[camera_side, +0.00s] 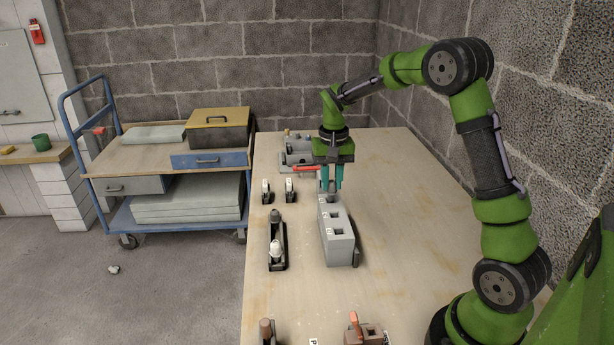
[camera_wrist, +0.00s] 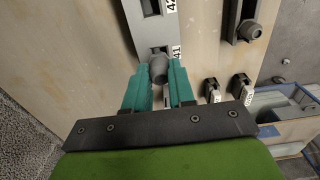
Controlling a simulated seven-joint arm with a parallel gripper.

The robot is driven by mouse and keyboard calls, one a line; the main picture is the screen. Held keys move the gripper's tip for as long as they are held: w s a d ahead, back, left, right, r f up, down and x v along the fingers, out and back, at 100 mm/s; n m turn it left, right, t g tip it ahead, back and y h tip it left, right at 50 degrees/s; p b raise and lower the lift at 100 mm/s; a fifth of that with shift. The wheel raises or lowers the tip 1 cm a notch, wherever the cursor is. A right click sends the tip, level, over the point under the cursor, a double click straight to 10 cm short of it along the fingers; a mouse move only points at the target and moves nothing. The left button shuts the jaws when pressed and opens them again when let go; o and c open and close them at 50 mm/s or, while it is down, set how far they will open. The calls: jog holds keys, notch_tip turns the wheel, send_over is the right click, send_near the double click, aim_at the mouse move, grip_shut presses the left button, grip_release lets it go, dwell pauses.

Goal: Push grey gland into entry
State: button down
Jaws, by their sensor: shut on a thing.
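The grey entry box (camera_side: 340,250) lies along the bench, with square openings in its top. In the wrist view the box (camera_wrist: 150,36) carries labels 41 and 42. My gripper (camera_side: 333,194) points down at the far end of the box. Its teal fingers are shut on the grey gland (camera_wrist: 158,70), a rounded piece beside label 41. In the side view the fingers partly hide the gland. It is at or just above the far entry; I cannot tell how deep it sits. The fingers and gland cover that entry.
Left of the box, a black rack (camera_side: 284,260) holds a dark piece (camera_side: 275,215) and a white piece (camera_side: 275,247). Two small labelled holders (camera_side: 290,190) stand farther back. A grey fixture with a red handle (camera_side: 307,168) is behind. The bench right of the box is clear.

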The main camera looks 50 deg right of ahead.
jog(key=shift+f, duration=1.25)
dwell(0.4)
jog(key=c, duration=0.9)
grip_release()
jog(key=shift+o, duration=0.5)
jog(key=shift+o, duration=0.8)
jog(key=shift+r, duration=0.2)
jog(key=shift+r, duration=3.4)
